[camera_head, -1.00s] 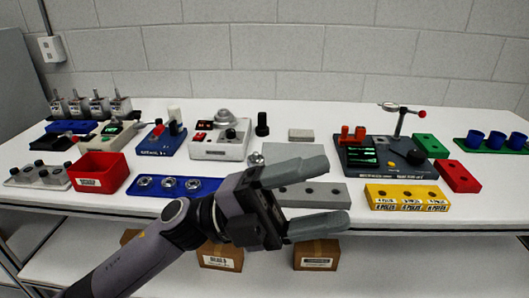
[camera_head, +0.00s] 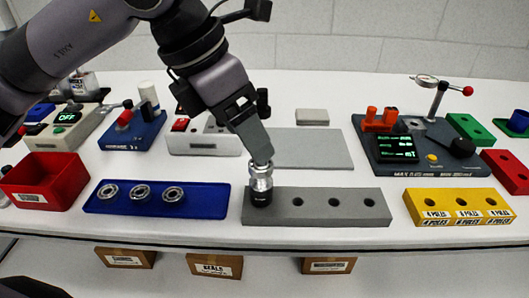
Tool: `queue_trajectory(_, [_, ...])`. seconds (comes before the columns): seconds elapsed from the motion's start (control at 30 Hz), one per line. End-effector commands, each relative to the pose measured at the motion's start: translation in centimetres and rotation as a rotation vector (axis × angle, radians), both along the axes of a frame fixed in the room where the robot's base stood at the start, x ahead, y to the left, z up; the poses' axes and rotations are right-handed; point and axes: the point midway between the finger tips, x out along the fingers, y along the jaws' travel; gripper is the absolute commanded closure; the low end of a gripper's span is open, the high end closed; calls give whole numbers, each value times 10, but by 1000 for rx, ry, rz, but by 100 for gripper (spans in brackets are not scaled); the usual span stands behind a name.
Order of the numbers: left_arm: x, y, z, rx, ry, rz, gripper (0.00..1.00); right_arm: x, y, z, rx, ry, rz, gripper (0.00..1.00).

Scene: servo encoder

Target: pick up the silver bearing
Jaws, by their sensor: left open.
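Three silver ring bearings lie in a row in the blue tray (camera_head: 210,200): a left one (camera_head: 108,191), a middle one (camera_head: 140,192) and a right one (camera_head: 173,194). My left gripper (camera_head: 262,161) reaches in from the upper left and points down, to the right of the tray. It is open, with its fingers seen edge-on. Its tips are at the top of a silver cylindrical part (camera_head: 261,180) with a black base (camera_head: 262,197), upright at the left end of the grey block (camera_head: 315,212). I cannot tell whether they touch it. My right gripper is not in view.
A red bin (camera_head: 45,185) stands left of the tray. A yellow block (camera_head: 458,207) is at the right. Behind are a blue device (camera_head: 132,135), a flat grey plate (camera_head: 310,150) and a dark tester (camera_head: 425,150) with a dial stand. White table shows between the grey and yellow blocks.

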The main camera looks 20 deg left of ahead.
Motion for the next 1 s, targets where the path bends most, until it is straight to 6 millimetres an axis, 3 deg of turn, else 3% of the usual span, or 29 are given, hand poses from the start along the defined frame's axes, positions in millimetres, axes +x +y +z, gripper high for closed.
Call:
queue_trajectory(0.17, [5,8,-1,43,-32,29,29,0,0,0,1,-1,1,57])
queue_trajectory(0.63, [19,-8,-57,38,-29,27,29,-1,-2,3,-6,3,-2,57])
queue_trajectory(0.93, [21,-10,-62,36,-30,26,29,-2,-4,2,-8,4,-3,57])
queue_trajectory(1.0, [21,-10,-62,36,-30,26,51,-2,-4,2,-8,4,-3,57])
